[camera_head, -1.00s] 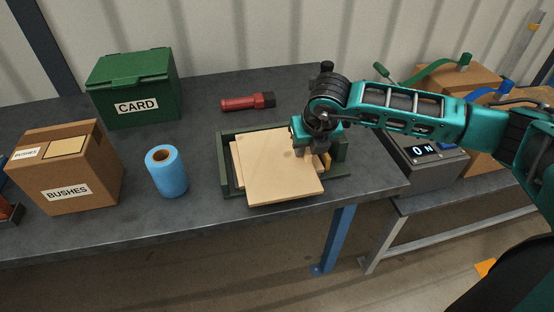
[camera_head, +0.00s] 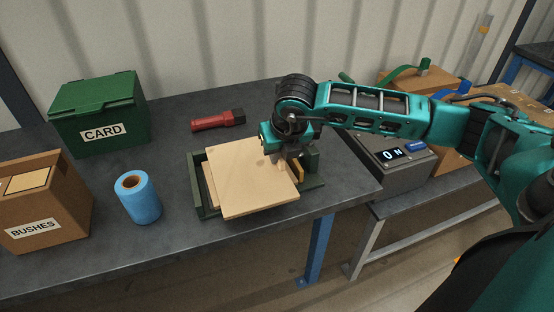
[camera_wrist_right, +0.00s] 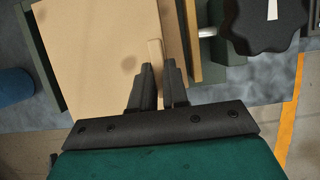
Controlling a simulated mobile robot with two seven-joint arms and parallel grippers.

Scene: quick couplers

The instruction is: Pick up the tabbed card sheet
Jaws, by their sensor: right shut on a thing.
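The tabbed card sheet (camera_head: 247,183) is a tan square board. It lies on top of a stack of similar sheets in a dark green tray (camera_head: 197,190) on the bench, and its front edge juts past the tray. My right gripper (camera_head: 283,162) is at the sheet's right side. In the right wrist view my right gripper (camera_wrist_right: 159,80) is shut on a narrow tan tab of the card sheet (camera_wrist_right: 95,50). I cannot tell whether the sheet is lifted clear of the stack. My left gripper is not in view.
A blue roll (camera_head: 138,198), a green CARD box (camera_head: 100,115) and a BUSHES carton (camera_head: 40,205) stand to the left. A red torch (camera_head: 215,121) lies behind the tray. A grey unit with a display (camera_head: 400,160) is at right. A black knob (camera_wrist_right: 268,22) shows by the tray.

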